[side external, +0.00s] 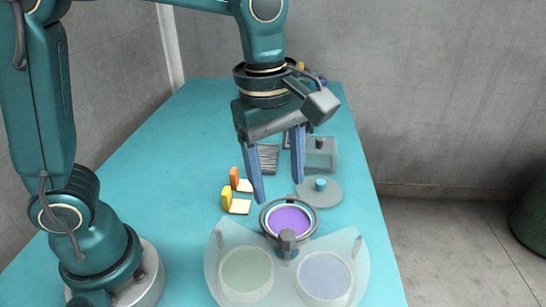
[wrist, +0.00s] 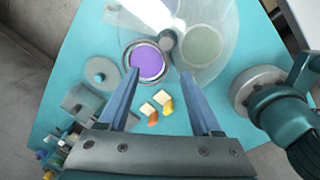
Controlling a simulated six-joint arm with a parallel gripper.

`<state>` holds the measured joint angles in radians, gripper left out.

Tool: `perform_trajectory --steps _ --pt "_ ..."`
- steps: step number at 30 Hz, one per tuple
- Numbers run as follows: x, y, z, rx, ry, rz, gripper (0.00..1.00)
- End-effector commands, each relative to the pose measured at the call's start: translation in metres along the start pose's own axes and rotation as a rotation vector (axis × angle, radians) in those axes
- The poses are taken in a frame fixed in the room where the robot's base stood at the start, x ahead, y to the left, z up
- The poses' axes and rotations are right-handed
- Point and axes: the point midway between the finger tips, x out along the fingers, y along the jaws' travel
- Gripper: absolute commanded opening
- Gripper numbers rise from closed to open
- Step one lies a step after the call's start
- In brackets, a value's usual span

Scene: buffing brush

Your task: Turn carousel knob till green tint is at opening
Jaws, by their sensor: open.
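The carousel has a pale translucent cover (side external: 287,285) at the front of the table, with a dark grey knob (side external: 287,241) near its middle; the knob also shows in the wrist view (wrist: 166,41). Purple tint (side external: 288,220) lies uncovered in the ringed opening behind the knob. Green tint (side external: 246,272) shows faintly under the cover at left, and a pale blue one (side external: 324,276) at right. In the wrist view the green (wrist: 202,46) is right of the purple (wrist: 148,62). My gripper (side external: 279,190) is open and empty, pointing down, apart from the knob.
A grey round lid with a teal handle (side external: 319,189) lies right of the opening. Yellow (side external: 227,198) and orange (side external: 235,179) pieces with cream blocks are at left. A grey box (side external: 320,153) and ribbed tray (side external: 268,158) stand behind. The table's left side is clear.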

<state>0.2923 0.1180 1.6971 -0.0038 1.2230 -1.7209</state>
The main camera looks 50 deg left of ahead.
Motion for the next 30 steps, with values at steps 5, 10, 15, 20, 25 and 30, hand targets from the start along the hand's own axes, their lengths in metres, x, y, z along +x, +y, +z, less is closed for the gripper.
perform_trajectory --steps 5,10,15,20,25,30 --pt "0.027 0.005 0.019 0.040 0.010 -0.088 0.65" --pt "0.042 -0.001 0.025 0.067 0.017 -0.129 0.65" --pt "0.060 -0.004 0.025 0.069 0.017 -0.131 0.65" --pt "0.079 -0.006 0.025 0.069 0.016 -0.130 0.65" --pt "0.088 -0.007 0.024 0.069 0.015 -0.126 0.65" --pt "0.089 -0.007 0.024 0.069 0.015 -0.125 0.65"
